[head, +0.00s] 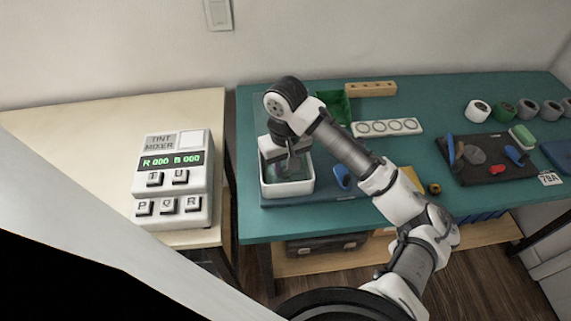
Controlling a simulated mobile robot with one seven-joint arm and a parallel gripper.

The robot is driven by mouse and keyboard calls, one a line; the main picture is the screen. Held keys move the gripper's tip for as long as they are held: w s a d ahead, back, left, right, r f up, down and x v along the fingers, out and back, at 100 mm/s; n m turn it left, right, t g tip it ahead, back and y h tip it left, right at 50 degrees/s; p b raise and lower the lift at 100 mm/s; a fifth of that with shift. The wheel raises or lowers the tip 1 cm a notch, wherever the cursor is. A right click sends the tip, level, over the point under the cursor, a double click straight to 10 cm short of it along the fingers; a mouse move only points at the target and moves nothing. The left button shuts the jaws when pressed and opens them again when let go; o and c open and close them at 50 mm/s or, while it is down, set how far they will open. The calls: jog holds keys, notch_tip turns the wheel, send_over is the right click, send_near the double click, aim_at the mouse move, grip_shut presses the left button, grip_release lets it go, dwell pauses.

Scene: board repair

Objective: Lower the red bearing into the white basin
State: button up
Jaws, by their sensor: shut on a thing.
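The white basin (287,188) is an open, square-rimmed tub at the left part of the green table, standing on a blue mat. My gripper (287,170) points down over the basin, its fingers reaching to about the basin's opening. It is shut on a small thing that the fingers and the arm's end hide. I cannot make out the red bearing's shape or colour there, nor whether it touches the basin. The basin's inside looks greenish and is partly covered by the gripper.
A clear upright panel (258,125) stands behind the basin. A blue object (342,177) lies just right of it. A green bin (335,107), a white tray with round wells (387,128) and a wooden block (370,89) stand behind. A dark board (485,172) with parts lies right. The tint mixer (172,180) is left.

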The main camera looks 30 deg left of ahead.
aim_at(285, 171)
jog(key=shift+f, duration=0.15)
jog(key=o, duration=1)
notch_tip(285, 171, up, 14)
jog(key=shift+f, duration=0.1)
